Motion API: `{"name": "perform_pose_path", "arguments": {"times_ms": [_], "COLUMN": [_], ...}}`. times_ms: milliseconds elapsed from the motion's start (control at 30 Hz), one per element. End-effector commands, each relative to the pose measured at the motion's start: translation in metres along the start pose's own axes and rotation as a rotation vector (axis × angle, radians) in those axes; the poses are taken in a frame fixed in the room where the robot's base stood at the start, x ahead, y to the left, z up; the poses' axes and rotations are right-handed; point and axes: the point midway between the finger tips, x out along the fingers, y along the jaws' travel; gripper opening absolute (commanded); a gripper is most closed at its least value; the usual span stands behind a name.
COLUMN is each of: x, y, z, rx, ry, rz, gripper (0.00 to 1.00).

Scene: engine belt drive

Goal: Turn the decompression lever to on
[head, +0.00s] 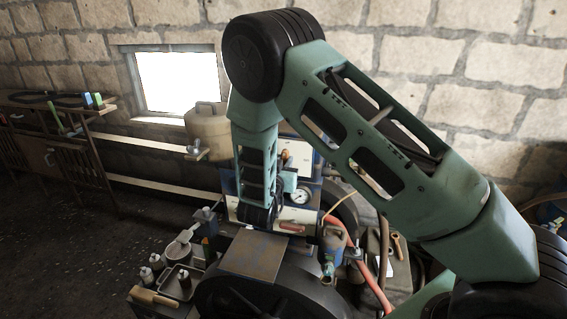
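I cannot make out the decompression lever; it may be hidden behind my arm or too small to tell. The engine (255,252) stands low in the middle, with a flat brownish top plate and a dark round wheel at its front. My green arm comes in from the lower right, bends at the top and reaches down over the engine. Its dark wrist end hangs just behind the top plate. The fingers of my gripper are hidden behind the forearm and wrist, so what they touch or hold does not show.
A blue panel with a round gauge (300,195) stands behind the engine. A beige jerrycan (207,130) is behind left. A tray (172,290) with bottles is at lower left, a red hose (372,270) at right. A bench (55,125) stands far left; the floor before it is clear.

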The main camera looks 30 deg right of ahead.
Motion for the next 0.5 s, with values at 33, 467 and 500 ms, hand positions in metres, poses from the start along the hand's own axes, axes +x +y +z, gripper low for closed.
{"name": "perform_pose_path", "arguments": {"times_ms": [33, 467, 500], "x": [-0.0001, -0.0001, 0.0], "y": [0.0, 0.0016, 0.0018], "z": [0.0001, 0.0072, 0.0078], "rx": [0.002, 0.165, 0.196], "ry": [0.0, 0.002, 0.003], "rz": [0.0, 0.001, 0.001], "gripper": [0.0, 0.0, 0.0]}}
